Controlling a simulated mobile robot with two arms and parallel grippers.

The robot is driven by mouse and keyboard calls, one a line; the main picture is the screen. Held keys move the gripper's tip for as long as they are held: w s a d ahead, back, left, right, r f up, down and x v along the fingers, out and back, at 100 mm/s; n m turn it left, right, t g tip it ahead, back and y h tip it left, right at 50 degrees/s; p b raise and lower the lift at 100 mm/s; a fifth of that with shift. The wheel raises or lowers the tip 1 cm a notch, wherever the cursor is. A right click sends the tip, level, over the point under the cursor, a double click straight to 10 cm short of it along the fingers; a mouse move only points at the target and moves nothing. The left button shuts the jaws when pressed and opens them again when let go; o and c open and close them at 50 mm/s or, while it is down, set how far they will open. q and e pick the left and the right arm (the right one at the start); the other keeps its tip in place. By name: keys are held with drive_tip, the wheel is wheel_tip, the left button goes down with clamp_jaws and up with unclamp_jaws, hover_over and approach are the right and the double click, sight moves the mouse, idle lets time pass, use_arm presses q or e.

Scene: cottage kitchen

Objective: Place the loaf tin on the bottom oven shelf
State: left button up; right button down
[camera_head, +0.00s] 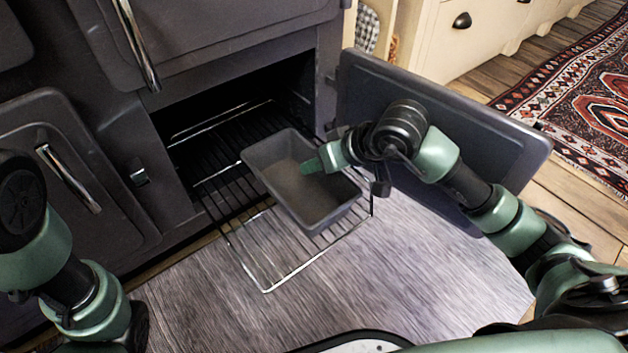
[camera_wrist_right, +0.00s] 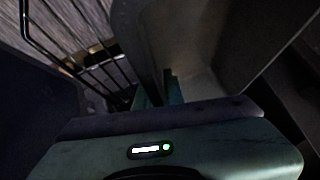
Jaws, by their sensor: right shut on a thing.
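The dark grey loaf tin (camera_head: 314,202) is upright and empty at the oven mouth, over the pulled-out wire shelf (camera_head: 268,286). I cannot tell whether its base touches the wires. My right gripper (camera_head: 312,166) is shut on the tin's right side wall. In the right wrist view the fingers (camera_wrist_right: 168,88) grip the wall of the tin (camera_wrist_right: 205,45), with shelf wires (camera_wrist_right: 100,65) to the left. The oven cavity (camera_head: 205,105) is open and dark inside. Of my left arm only links show at the left; its gripper is out of view.
The open oven door (camera_head: 450,125) stands to the right, behind my right arm. A closed oven door (camera_head: 75,165) with a chrome handle is at the left. The wooden floor (camera_head: 190,300) under the shelf is clear. A patterned rug (camera_head: 580,105) lies at the far right.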

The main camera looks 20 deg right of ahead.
sight(314, 177)
drive_tip(key=shift+f+b, duration=1.05)
drive_tip(key=shift+f, duration=0.85)
drive_tip(key=c, duration=1.5)
unclamp_jaws()
